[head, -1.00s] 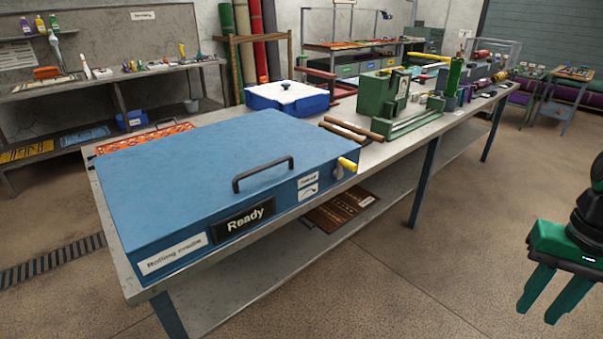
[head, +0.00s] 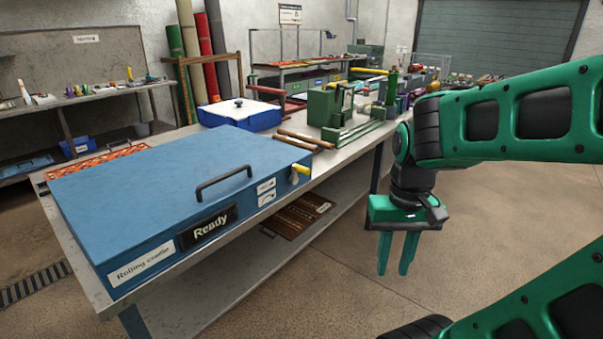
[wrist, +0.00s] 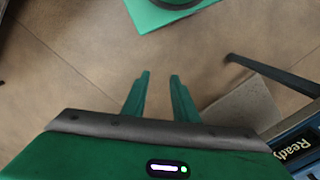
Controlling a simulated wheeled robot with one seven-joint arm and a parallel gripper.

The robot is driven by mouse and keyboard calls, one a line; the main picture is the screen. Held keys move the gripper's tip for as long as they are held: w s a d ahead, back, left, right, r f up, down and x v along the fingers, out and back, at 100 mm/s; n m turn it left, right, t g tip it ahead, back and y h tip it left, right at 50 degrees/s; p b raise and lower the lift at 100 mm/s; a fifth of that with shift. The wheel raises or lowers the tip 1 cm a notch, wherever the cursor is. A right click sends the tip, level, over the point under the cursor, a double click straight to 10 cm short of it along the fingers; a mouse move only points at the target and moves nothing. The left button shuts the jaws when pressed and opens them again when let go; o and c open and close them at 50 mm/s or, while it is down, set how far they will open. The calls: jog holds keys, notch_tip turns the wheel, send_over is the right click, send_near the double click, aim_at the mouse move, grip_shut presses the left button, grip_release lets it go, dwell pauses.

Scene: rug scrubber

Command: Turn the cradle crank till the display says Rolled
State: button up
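The blue rolling cradle (head: 160,190) sits on the workbench with its lid shut and a dark handle (head: 223,182) on top. Its front display (head: 206,228) reads "Ready". The crank, with a yellow grip (head: 294,169), is at the right end of the front face. My gripper (head: 398,254) hangs fingers down in front of the bench, right of the crank and clear of it. Its two fingers are apart with nothing between them. In the wrist view the open fingers (wrist: 159,95) point over bare floor, and the display (wrist: 296,148) shows at the lower right edge.
The workbench (head: 215,265) has a lower shelf with a brown patterned rug (head: 297,215). Behind the cradle are a white-topped blue box (head: 240,112), wooden rollers (head: 303,140) and a green machine (head: 335,112). The floor (head: 350,290) before the bench is free.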

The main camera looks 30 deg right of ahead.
jog(key=shift+s, duration=0.1)
jog(key=w+a+f+n+t, duration=0.1)
jog(key=w+f+n+t, duration=0.1)
jog(key=w+n, duration=0.3)
jog(key=w+a+f+n+t, duration=0.15)
jog(key=w+n, duration=0.25)
jog(key=w, duration=0.4)
jog(key=n+t, duration=0.9)
jog(key=t, duration=0.3)
send_near(308, 172)
jog(key=x, duration=1.2)
jog(key=shift+w, duration=0.35)
